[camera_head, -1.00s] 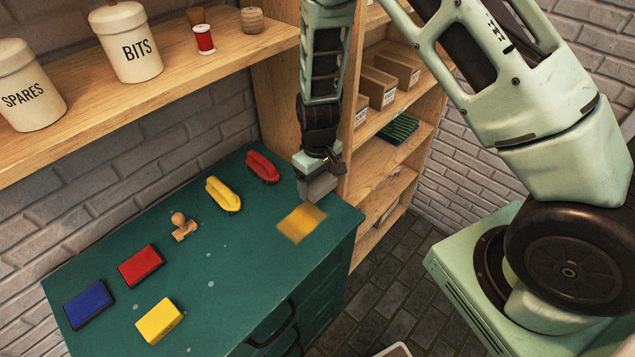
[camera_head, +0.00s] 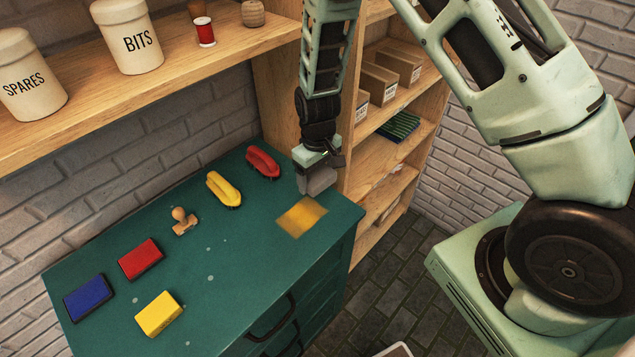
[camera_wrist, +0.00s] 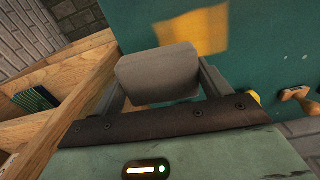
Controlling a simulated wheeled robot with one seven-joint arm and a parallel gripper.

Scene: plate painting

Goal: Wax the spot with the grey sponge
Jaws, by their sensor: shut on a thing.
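My gripper (camera_head: 316,172) is shut on the grey sponge (camera_head: 318,181) at the right end of the green cabinet top (camera_head: 237,247). In the wrist view the grey sponge (camera_wrist: 158,73) sits between the two fingers. The spot is a yellow-orange, streaky square patch (camera_head: 302,216) near the right end of the top. It also shows in the wrist view (camera_wrist: 205,32), partly covered by the sponge there. In the head view the sponge is just behind the patch's far edge. I cannot tell whether the sponge touches the top.
A yellow brush (camera_head: 223,189) and a red brush (camera_head: 262,162) lie left of my gripper. A wooden stamp (camera_head: 183,221) and red (camera_head: 141,259), blue (camera_head: 89,298) and yellow (camera_head: 158,313) blocks lie further left. A wooden shelf unit (camera_head: 385,155) stands close on the right.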

